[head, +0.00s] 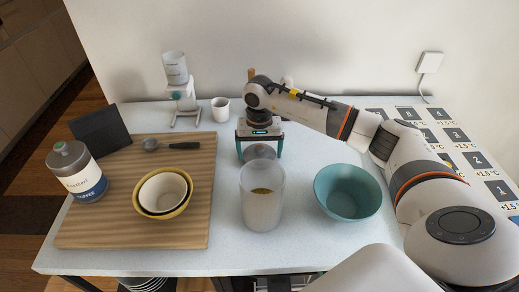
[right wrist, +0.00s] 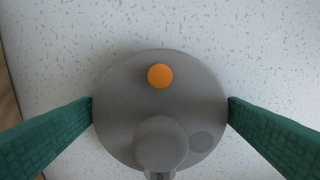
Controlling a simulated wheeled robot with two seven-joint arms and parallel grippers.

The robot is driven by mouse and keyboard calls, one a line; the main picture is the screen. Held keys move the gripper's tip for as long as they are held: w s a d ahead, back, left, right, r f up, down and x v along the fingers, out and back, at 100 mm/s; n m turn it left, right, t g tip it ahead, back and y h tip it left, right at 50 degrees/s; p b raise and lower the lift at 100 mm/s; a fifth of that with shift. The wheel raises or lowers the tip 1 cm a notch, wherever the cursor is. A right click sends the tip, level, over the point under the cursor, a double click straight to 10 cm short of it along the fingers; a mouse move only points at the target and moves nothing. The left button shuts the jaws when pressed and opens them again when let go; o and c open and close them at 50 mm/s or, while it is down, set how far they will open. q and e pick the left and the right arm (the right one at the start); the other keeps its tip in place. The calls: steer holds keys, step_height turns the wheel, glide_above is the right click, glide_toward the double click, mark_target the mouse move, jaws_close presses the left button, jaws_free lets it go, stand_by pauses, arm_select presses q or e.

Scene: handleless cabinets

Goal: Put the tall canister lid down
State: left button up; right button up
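The tall canister lid (head: 260,151) is a round grey disc with a knob, behind the tall canister, low over or on the table; I cannot tell which. My right gripper (head: 260,155) points straight down over it. In the right wrist view the lid (right wrist: 160,105) shows an orange dot and fills the space between the green fingers, which meet its rim on both sides. My left gripper is out of view.
A teal bowl (head: 348,192) stands right of the canister. A wooden board (head: 110,225) on the left bears nested bowls (head: 163,193), a scoop (head: 170,146) and a coffee jar (head: 77,172). A white mug (head: 220,110) and a grinder (head: 181,88) stand behind.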

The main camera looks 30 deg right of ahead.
mark_target(259, 146)
steer(key=shift+o, duration=0.3)
steer(key=shift+r+p, duration=0.25)
steer(key=shift+p, duration=0.05)
steer(key=shift+w+r+b, duration=0.1)
steer(key=shift+r+b, duration=0.2)
steer(key=shift+r, duration=0.05)
step_height(259, 146, up, 11)
steer(key=b, duration=0.2)
steer(key=shift+r, duration=0.15)
